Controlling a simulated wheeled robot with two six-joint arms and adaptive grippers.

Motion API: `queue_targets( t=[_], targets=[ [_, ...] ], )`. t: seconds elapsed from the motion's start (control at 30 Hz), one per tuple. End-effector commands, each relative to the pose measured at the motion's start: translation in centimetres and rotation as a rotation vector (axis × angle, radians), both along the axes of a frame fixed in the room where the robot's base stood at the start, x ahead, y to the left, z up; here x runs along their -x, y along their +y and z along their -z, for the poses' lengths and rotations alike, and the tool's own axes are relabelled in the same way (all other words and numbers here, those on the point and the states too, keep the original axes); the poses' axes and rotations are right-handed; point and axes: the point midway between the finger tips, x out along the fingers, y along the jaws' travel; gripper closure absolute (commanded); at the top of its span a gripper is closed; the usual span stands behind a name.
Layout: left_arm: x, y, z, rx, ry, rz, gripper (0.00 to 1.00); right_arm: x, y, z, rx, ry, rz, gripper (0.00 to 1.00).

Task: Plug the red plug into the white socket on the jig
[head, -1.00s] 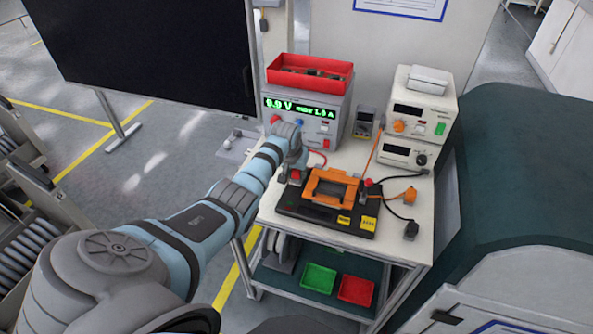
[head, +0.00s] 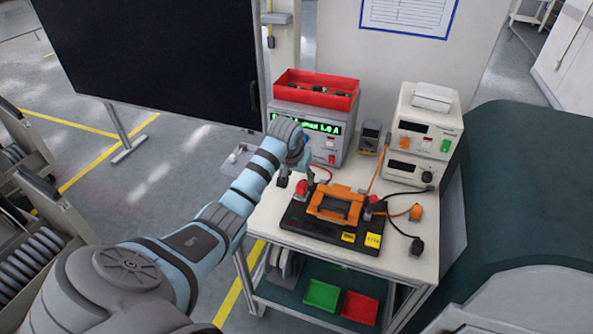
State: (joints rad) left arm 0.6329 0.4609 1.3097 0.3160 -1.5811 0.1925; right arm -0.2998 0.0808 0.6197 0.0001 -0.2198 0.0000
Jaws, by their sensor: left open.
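The jig is a black base (head: 300,228) with an orange frame (head: 325,211) on the trolley top. A small red piece (head: 301,189) is at the jig's left rear edge, beside my left gripper. I cannot tell whether it is the red plug or part of the jig. A red cable (head: 328,172) curves between the power supply and the jig. I cannot make out the white socket. My left gripper (head: 291,177) is open, pointing down just above the jig's left rear corner, with its fingertips partly hidden. My right gripper is not in view.
A power supply (head: 345,133) with a red bin (head: 318,90) on top stands behind my gripper. White instruments (head: 410,140) and a small meter (head: 369,137) are at the back right. An orange plug (head: 415,212) and black cables lie right of the jig.

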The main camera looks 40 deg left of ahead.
Motion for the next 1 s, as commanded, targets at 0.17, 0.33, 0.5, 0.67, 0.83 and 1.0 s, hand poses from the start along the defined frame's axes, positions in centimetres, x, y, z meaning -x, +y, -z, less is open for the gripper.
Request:
queue_targets(
  t=[0.17, 0.33, 0.5, 0.67, 0.83, 1.0],
  targets=[
    [1.1, -0.3, -2.9, -0.001, -0.001, 0.000, 0.52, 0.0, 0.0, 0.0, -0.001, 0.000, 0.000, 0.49],
    [1.6, -0.5, -3.9, -0.001, 0.001, 0.001, 0.52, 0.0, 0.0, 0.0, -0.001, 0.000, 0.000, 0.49],
    [1.6, -0.5, -3.9, -0.001, 0.001, 0.000, 0.52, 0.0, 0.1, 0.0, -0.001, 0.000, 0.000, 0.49],
    [1.6, -0.5, -3.9, -0.001, 0.001, 0.000, 0.52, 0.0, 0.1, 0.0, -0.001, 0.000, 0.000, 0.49],
    [1.6, -0.5, -3.9, 0.000, 0.001, 0.001, 0.52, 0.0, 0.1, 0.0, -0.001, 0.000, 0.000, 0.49],
    [3.6, -2.6, -0.6, -0.029, 0.026, 0.062, 0.52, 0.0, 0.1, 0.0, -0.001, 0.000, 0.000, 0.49]
  ],
)
